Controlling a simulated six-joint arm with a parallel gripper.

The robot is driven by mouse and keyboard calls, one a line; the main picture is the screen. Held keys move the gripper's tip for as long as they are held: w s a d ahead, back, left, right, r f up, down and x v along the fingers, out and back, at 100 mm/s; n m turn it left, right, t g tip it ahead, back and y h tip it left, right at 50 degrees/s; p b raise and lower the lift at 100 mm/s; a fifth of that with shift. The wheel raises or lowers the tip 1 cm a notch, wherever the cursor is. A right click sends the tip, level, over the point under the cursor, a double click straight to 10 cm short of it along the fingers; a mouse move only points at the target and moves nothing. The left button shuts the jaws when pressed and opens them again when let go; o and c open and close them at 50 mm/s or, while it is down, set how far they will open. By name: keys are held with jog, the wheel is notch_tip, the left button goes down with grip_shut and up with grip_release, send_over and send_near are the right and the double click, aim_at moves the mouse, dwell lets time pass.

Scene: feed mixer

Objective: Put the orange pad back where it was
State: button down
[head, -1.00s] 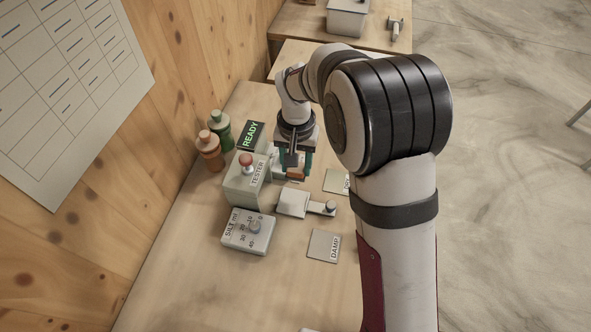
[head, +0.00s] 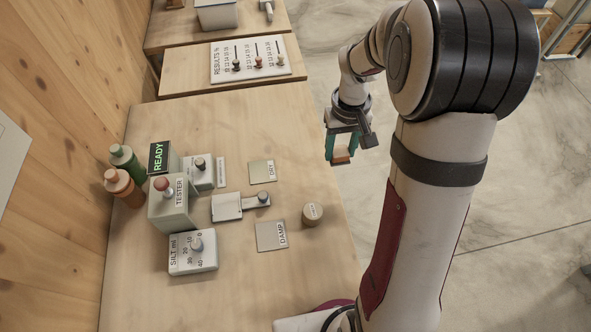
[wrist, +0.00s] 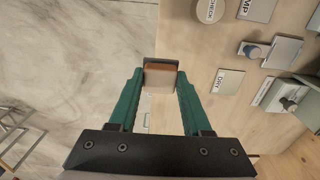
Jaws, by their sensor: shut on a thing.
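My gripper (head: 341,160) is shut on the orange pad (head: 342,155), a small block with an orange-brown face and a paler layer. In the head view they hang just past the right edge of the table, with floor behind them. In the wrist view my gripper (wrist: 160,80) has the pad (wrist: 160,68) between its two green fingertips, in front of the table's edge line. The tester (head: 171,208), with a red knob on top, stands at the table's left side. The frames do not mark the pad's former place.
The table (head: 240,130) holds a DRY plate (head: 262,171), a DAMP plate (head: 271,237), a round CHECK piece (head: 312,214), a flat cell with a knob (head: 228,207), a SILT dial box (head: 193,251) and two bottles (head: 124,188). A results panel (head: 250,60) lies behind.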

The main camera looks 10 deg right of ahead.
jog(key=shift+s+d, duration=0.2)
jog(key=shift+d, duration=0.35)
send_over(296, 172)
notch_tip(296, 172, down, 7)
jog(key=shift+f, duration=2)
jog(key=shift+c, duration=1.7)
grip_release()
jog(key=shift+f, duration=0.1)
